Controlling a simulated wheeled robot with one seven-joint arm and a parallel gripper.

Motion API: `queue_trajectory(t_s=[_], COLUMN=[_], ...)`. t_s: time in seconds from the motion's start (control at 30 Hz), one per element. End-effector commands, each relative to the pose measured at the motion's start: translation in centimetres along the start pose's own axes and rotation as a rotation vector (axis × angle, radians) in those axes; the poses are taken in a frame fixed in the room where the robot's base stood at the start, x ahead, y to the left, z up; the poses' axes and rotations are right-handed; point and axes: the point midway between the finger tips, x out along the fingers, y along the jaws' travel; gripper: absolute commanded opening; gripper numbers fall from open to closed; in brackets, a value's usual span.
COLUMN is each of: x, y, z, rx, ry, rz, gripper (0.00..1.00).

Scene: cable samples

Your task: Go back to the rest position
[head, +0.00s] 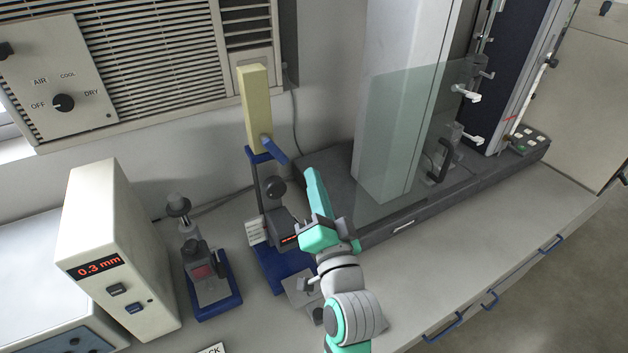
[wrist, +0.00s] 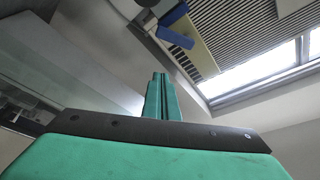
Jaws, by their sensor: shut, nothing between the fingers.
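My gripper (head: 312,185) shows in the middle of the head view, at the end of my green and grey arm. Its green fingers are together with nothing between them, and they point up and toward the back. It is just right of the blue stand with the yellow block (head: 257,105), in front of the large test machine. In the wrist view my gripper's closed fingers (wrist: 160,95) point up past the stand's blue arm and yellow block. I cannot tell the exact gap between the gripper and the stand.
The large machine with a clear shield (head: 420,130) stands behind on the right. A white box reading 0.3 mm (head: 110,250) and a small blue-based instrument (head: 208,280) stand on the left. A wall unit (head: 150,60) is behind. The bench's right front (head: 480,240) is clear.

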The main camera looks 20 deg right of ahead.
Motion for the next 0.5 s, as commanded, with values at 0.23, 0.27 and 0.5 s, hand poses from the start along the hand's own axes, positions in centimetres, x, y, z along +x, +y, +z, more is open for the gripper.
queue_trajectory(t_s=[0.23,0.27,0.5], x=[-0.1,-0.2,-3.0], y=[0.1,0.3,3.6], z=[0.2,0.4,5.0], rx=[-0.003,-0.006,-0.085], ry=[-0.002,-0.003,-0.039], rz=[0.003,0.005,0.061], gripper=[0.0,0.0,0.0])
